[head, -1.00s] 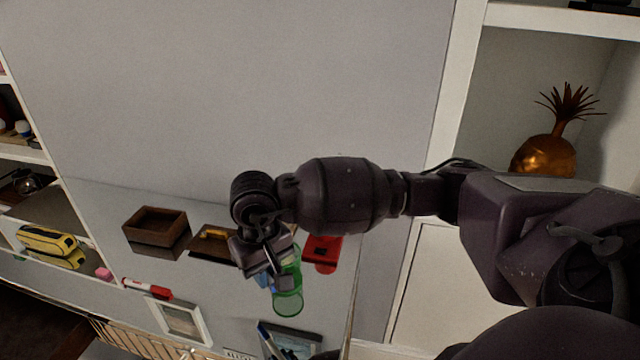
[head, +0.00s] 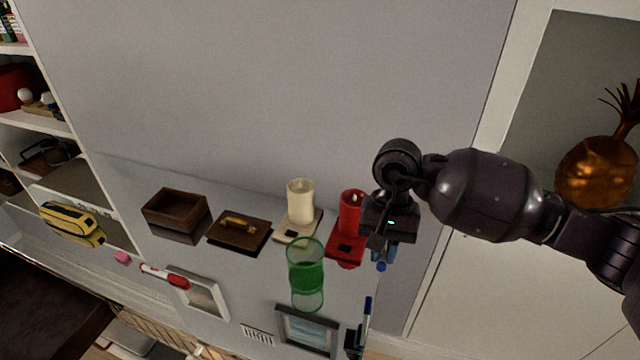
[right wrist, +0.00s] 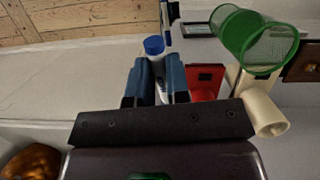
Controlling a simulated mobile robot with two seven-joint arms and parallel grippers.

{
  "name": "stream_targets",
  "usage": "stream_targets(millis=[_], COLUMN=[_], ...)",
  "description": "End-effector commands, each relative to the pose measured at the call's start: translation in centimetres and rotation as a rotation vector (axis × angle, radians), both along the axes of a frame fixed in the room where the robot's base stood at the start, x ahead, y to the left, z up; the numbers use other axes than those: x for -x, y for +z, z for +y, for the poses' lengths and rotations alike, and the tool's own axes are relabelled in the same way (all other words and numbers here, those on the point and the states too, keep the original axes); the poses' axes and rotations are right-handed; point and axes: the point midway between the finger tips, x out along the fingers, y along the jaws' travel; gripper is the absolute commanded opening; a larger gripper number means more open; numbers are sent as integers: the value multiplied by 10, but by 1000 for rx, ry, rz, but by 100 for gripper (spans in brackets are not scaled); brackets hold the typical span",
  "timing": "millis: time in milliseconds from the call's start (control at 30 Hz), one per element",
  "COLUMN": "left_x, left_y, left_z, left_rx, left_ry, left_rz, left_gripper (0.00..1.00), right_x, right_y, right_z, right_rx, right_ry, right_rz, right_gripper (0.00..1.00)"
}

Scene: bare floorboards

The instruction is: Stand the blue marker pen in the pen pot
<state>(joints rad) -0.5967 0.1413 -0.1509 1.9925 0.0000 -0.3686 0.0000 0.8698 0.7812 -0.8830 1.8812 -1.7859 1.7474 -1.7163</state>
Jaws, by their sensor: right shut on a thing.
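My right gripper (head: 378,252) is shut on the blue marker pen (head: 381,267), whose blue end points down below the fingers. In the right wrist view the marker (right wrist: 154,46) shows its blue end and a pale body between the two fingers (right wrist: 156,78). The green mesh pen pot (head: 304,262) stands upright on the shiny top, left of the gripper and apart from it. The open pot also shows at the upper right of the right wrist view (right wrist: 240,35). No pen is visible in it. My left gripper is out of view.
A red candle (head: 351,212) stands close beside the gripper and a cream candle (head: 300,200) behind the pot.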

Motion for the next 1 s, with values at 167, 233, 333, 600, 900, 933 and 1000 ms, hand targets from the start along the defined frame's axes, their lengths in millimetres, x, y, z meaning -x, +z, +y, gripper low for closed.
stream_targets(millis=[167, 233, 333, 600, 900, 933, 1000], left_x=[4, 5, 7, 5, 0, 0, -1], left_y=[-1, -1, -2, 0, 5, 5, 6], left_z=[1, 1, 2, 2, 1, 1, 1], left_rx=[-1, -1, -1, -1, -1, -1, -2], left_ry=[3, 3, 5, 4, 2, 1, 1], left_rz=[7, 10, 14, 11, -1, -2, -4], left_gripper=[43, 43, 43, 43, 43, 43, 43], right_x=[-5, -7, -11, -24, -45, -47, -53], right_y=[7, 11, 19, 42, 70, 73, 78], right_z=[43, 57, 77, 111, 129, 130, 131], right_rx=[-98, -161, -278, -639, -1039, -1076, -1153], right_ry=[-289, -417, -614, -1011, -1276, -1295, -1329], right_rz=[206, 291, 409, 591, 656, 658, 658], right_gripper=[0, 0, 0, 0, 0, 0, 0])
